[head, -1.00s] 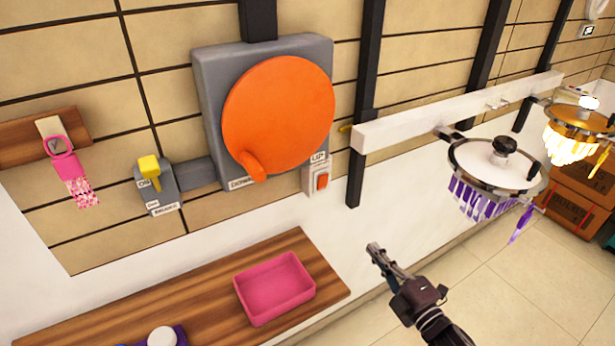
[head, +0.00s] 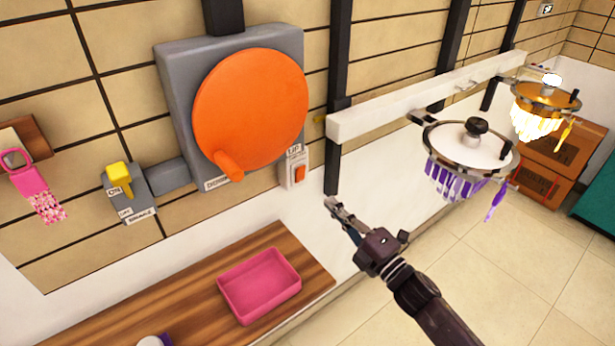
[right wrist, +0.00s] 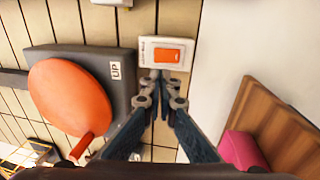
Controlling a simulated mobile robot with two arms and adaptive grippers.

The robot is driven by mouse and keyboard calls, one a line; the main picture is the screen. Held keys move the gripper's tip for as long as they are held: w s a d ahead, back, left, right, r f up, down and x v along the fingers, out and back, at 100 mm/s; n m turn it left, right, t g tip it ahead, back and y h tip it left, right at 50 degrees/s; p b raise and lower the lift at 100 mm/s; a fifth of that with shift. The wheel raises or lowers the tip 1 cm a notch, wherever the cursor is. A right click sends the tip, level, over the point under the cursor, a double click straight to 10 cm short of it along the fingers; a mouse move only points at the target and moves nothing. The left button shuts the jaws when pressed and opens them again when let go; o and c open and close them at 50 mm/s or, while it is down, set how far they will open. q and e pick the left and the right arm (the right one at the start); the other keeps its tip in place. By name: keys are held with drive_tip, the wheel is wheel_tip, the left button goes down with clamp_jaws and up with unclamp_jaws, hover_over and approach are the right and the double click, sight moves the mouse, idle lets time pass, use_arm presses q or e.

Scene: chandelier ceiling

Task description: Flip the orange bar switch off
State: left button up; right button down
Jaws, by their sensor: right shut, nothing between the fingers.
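The orange bar switch (head: 299,174) is a small orange rocker on a white wall plate, just right of the grey panel with the big orange disc. It also shows in the right wrist view (right wrist: 168,55), straight ahead of the fingertips. My right gripper (head: 331,203) is shut and empty, to the right of and a little below the switch in the head view. In the right wrist view the fingertips (right wrist: 161,78) point at the plate's lower edge; I cannot tell whether they touch it. My left gripper is not in view.
The grey panel (head: 179,107) carries the orange disc (head: 250,113) with its handle, left of the switch. A yellow lever switch (head: 119,174) is farther left. A pink tray (head: 259,285) sits on the wooden counter below. A white rail (head: 420,97) with chandeliers extends right.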

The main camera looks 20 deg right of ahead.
drive_tip(key=p, duration=0.2)
approach(301, 172)
drive_tip(key=x, duration=0.5)
drive_tip(key=shift+a+r, duration=0.1)
drive_tip(key=shift+r, duration=0.15)
drive_tip(key=shift+p+x, duration=0.3)
drive_tip(key=shift+x, duration=0.65)
drive_tip(key=shift+f, duration=0.1)
drive_tip(key=shift+w+p, duration=0.1)
drive_tip(key=shift+p, duration=0.35)
drive_tip(key=shift+w+a+r+g+p, duration=0.2)
drive_tip(key=shift+r+g+p, duration=0.25)
drive_tip(key=shift+p, duration=0.55)
drive_tip(key=shift+d+f+b, duration=0.1)
drive_tip(key=shift+f+b, duration=0.3)
drive_tip(key=shift+b, duration=0.05)
drive_tip(key=shift+s, duration=0.1)
